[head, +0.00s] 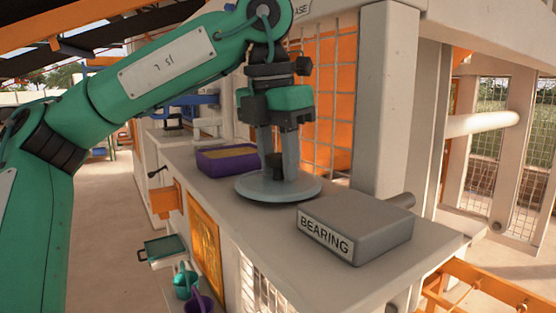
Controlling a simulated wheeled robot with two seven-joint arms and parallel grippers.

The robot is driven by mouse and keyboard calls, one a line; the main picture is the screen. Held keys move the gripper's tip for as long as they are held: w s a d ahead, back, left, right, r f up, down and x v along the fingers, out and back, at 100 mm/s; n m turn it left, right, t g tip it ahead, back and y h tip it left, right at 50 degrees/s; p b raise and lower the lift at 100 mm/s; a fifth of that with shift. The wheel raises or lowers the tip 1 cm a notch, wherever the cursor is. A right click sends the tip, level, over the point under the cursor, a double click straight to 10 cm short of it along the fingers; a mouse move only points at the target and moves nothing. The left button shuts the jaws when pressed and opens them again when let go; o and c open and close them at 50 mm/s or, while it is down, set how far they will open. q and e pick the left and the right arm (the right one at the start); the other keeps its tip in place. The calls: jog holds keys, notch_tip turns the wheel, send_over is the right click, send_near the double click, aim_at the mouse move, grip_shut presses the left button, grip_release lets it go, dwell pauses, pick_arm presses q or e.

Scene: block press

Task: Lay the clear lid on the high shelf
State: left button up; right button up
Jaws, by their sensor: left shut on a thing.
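The clear lid (250,190) is a round, pale grey-blue disc with a dark knob (274,165) at its middle. It is level, at the counter top between the purple-rimmed tray and the grey block. My left gripper (276,160) points straight down over it, its two fingers shut on the knob. I cannot tell whether the lid rests on the counter or is slightly above it. No high shelf can be made out for sure in this view. My right gripper is not in view.
A grey block marked BEARING (357,226) sits on the pale counter (270,226), right of the lid. A purple tray (226,159) is behind left. A thick post (388,100) and a wire grid (328,95) stand behind. Small teal and purple cans (186,281) are below left.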

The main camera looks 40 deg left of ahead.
aim_at(278, 155)
pick_arm(q)
jog(key=shift+w+a+f, duration=0.1)
jog(key=shift+f, duration=0.5)
jog(key=o, duration=1)
jog(key=shift+r, duration=0.35)
jog(key=r, duration=0.1)
jog(key=r+b, duration=0.1)
jog(key=r, duration=0.1)
jog(key=r+b, duration=0.1)
jog(key=shift+s+r, duration=0.25)
jog(key=shift+s, duration=0.05)
jog(key=r, duration=0.2)
jog(key=r+p, duration=0.1)
jog(key=r, duration=0.1)
jog(key=s+r+p, duration=0.1)
jog(key=r, duration=0.1)
jog(key=shift+w+r, duration=0.1)
jog(key=shift+r, duration=0.4)
